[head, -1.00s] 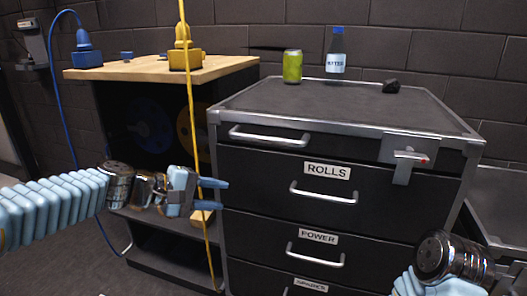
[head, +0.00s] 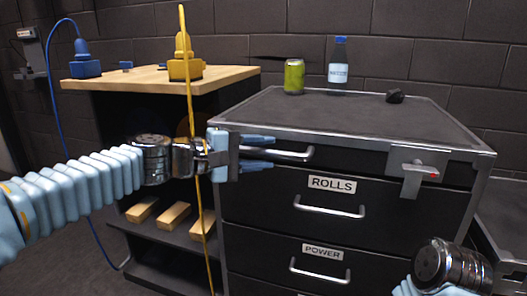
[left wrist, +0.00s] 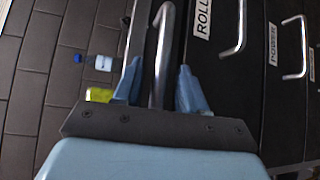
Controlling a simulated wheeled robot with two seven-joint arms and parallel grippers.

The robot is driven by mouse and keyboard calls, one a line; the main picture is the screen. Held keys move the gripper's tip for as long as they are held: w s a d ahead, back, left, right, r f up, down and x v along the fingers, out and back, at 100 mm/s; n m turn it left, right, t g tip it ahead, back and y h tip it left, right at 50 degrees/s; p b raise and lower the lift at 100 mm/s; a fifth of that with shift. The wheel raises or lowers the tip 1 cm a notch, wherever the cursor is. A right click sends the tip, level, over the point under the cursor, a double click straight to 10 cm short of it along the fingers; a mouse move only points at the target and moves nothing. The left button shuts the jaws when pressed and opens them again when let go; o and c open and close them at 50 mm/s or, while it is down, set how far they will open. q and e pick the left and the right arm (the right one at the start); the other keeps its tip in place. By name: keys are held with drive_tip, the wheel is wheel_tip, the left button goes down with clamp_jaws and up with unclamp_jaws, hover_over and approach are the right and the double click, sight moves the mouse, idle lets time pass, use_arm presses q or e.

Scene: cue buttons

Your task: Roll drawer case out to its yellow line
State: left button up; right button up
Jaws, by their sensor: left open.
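The black drawer case (head: 260,205) with a grey metal frame stands right of centre in the head view. Its top handle (head: 300,156) is a horizontal silver bar above the drawers labelled ROLLS and POWER. My left gripper (head: 272,152) is open at the left part of this handle. In the left wrist view the handle (left wrist: 163,50) runs between the two open blue fingers, with a gap to each. My right wrist shows at the lower right of the head view, but its fingers are out of frame. No yellow line on the floor is visible.
A green can (head: 293,77), a water bottle (head: 338,65) and a dark lump (head: 396,96) stand on the case top. A latch with a red dot (head: 418,172) is at the case's upper right. A wood-topped bench (head: 140,77) stands left; a yellow cord (head: 188,105) hangs before it.

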use_arm(q)
drive_tip(key=shift+w+d, duration=0.15)
drive_tip(key=shift+d, duration=0.2)
clamp_jaws()
drive_tip(key=shift+f, duration=0.15)
